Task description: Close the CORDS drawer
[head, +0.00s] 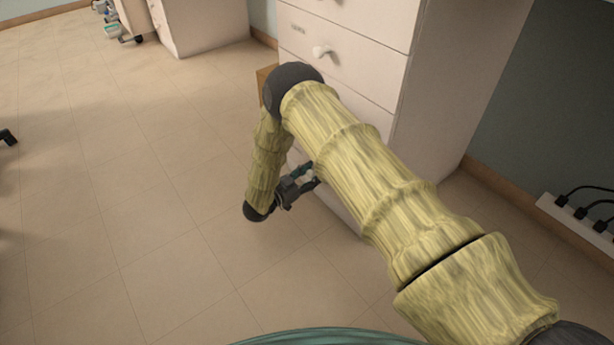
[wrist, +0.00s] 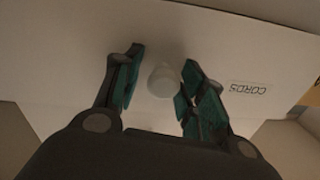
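The CORDS drawer shows its white front (wrist: 75,65) in the wrist view, with its label (wrist: 248,88) upside down right of a round white knob (wrist: 163,80). My gripper (wrist: 163,60) is open, with one finger on each side of the knob and a visible gap to both. In the head view my gripper (head: 308,177) is low at the front of the white cabinet (head: 440,90). My arm hides most of the lower drawers there, so I cannot tell how far the CORDS drawer stands out.
An upper drawer with a white knob (head: 321,50) is on the same cabinet. A brown piece (head: 264,82) shows beside my elbow. A power strip with black plugs (head: 580,222) lies at the right wall. The tiled floor (head: 120,180) at left is mostly clear.

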